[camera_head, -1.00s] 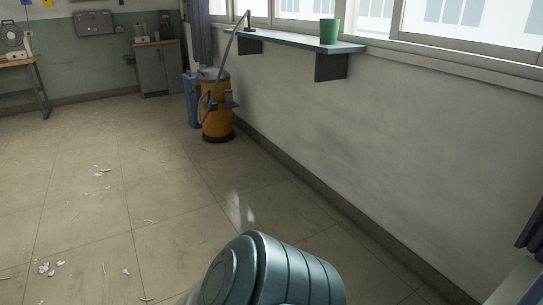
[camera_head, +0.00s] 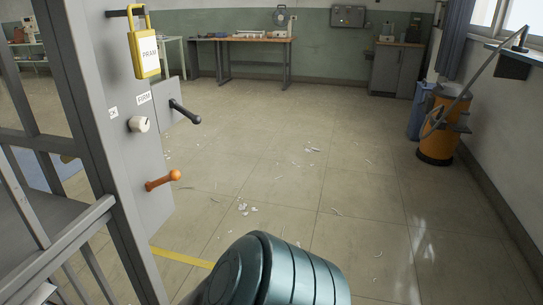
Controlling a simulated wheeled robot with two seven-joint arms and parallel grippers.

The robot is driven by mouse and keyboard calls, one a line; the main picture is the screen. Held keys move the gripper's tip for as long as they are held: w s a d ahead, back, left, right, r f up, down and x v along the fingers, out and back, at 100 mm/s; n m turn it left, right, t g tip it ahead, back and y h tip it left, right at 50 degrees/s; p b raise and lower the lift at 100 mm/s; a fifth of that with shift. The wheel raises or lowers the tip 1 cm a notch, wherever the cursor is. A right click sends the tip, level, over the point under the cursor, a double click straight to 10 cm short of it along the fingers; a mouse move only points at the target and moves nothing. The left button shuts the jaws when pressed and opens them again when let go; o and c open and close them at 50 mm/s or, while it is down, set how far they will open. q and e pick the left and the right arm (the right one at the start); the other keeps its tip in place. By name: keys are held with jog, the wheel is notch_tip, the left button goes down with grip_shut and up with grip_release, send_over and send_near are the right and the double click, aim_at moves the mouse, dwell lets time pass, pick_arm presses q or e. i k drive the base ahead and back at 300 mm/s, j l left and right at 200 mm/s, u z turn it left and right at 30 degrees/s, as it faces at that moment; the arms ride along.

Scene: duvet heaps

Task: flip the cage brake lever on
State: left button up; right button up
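A grey cage post with a panel (camera_head: 140,170) stands at the left. Low on the panel is an orange-handled lever (camera_head: 163,180), sticking out to the right and tilted slightly up. Above it a black-handled lever (camera_head: 185,112) points right and down. A white knob (camera_head: 139,124) sits left of them. Small labels near the knob seem to read "FIRM" and "CK". A yellow padlock-shaped tag marked "PRAM" (camera_head: 144,52) hangs at the top. No label names the brake. Neither gripper shows; a teal rounded arm part of mine fills the bottom middle.
Grey cage bars (camera_head: 50,240) close off the lower left. Open tiled floor (camera_head: 300,190) with scattered white scraps lies ahead. An orange vacuum drum (camera_head: 441,125) stands by the right wall. A workbench (camera_head: 255,45) and a grey cabinet (camera_head: 397,70) stand at the back.

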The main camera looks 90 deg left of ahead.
aim_at(174, 175)
jog(key=u, duration=3.35)
